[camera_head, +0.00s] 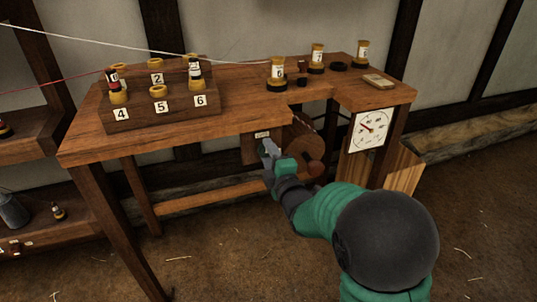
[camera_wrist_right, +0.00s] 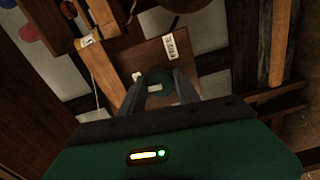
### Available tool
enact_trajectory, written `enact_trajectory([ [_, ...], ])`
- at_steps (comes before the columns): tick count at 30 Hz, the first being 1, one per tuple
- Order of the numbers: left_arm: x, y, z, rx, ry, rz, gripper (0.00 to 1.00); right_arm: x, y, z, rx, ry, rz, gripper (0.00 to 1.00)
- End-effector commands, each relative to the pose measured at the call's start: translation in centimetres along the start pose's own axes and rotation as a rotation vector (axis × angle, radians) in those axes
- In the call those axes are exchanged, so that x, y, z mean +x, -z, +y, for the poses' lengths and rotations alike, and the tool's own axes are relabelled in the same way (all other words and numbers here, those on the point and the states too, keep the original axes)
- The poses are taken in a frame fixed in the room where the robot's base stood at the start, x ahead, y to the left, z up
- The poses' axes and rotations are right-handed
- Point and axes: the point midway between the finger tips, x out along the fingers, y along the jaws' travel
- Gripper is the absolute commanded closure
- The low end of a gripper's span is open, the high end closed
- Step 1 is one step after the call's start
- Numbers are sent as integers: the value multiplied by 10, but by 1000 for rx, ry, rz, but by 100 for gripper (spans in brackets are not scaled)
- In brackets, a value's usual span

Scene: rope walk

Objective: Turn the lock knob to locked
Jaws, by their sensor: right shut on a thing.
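The lock knob (camera_wrist_right: 160,76) is a dark green disc with a pale bar on its face, on a brown wooden board (camera_wrist_right: 148,52) under the bench. In the right wrist view the two fingers of my right gripper (camera_wrist_right: 159,88) stand on either side of it, shut on the knob. A white label (camera_wrist_right: 171,47) is on the board beside it, with text hard to read. In the head view my right gripper (camera_head: 269,150) is at the board below the bench top, and hides the knob. My left gripper is not in view.
The wooden bench (camera_head: 240,112) overhangs my right gripper. A wooden drum (camera_head: 304,146) is close to its right, then a dial gauge (camera_head: 371,130). A numbered rack (camera_head: 160,110) with spools stands on the bench's left. Shelves (camera_head: 28,150) stand at far left.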

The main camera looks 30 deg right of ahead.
Motion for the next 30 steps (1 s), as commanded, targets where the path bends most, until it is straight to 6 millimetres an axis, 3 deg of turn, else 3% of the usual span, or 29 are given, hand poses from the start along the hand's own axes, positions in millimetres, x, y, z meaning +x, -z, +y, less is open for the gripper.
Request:
enact_trajectory([
  [9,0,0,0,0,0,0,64,0,3,-5,-111,12,6,100],
  [24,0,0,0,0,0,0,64,-1,3,-7,-128,16,7,100],
  [25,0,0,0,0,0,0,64,-1,3,-7,-128,17,7,58],
  [28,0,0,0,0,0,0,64,-1,3,-6,-128,14,6,45],
  [30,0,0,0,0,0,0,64,-1,2,-5,-127,12,5,42],
])
